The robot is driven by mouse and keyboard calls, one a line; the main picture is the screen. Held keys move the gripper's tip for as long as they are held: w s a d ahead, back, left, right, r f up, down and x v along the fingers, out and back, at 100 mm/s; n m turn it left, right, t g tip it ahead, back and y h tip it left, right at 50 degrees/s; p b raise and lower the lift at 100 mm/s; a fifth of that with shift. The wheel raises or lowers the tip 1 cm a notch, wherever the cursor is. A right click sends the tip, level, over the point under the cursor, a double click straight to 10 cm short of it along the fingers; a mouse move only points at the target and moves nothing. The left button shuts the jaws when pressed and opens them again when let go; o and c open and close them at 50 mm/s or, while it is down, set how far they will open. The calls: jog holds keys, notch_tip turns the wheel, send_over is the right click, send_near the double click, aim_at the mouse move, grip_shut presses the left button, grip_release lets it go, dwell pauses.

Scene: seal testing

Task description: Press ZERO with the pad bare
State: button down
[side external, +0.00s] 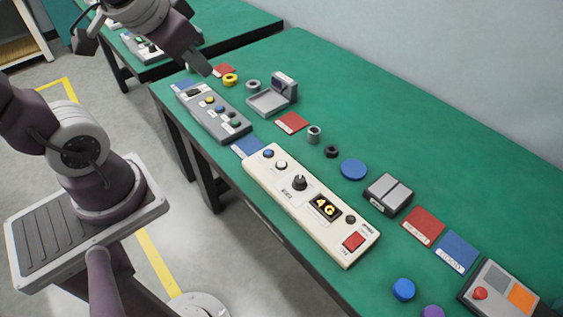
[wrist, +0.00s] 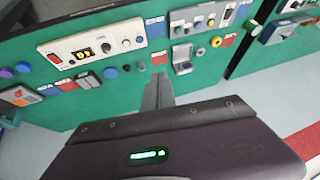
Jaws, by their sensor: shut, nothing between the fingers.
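My gripper (side external: 207,70) is shut and empty, held above the far end of the green table in the side view. Its closed fingers (wrist: 159,92) also show in the wrist view. A grey device with a flat tray-like pad (side external: 268,104) and an upright dark display stands to the right of it; the pad looks bare. The device also shows in the wrist view (wrist: 182,57). A cream panel (side external: 272,177) has a blue button, a white button, a black knob, a red switch and a display reading "4G". I cannot read which button is ZERO.
A grey panel with several coloured knobs (side external: 213,113) lies near the front edge. A yellow ring (side external: 230,79), a grey ring (side external: 253,85), a grey cylinder (side external: 314,134) and a black ring (side external: 331,152) stand apart from the pad. Red and blue cards lie around.

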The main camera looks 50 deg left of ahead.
jog(key=w+a+f, duration=0.4)
jog(key=w, duration=0.3)
jog(key=m+h, duration=0.1)
jog(key=h, duration=0.9)
send_over(281, 164)
notch_tip(281, 164, down, 14)
jog(key=shift+s+a, duration=0.2)
jog(key=shift+a, duration=0.3)
jog(key=shift+y, duration=0.3)
jog(key=shift+f, duration=4.45)
jog(key=shift+f, duration=0.4)
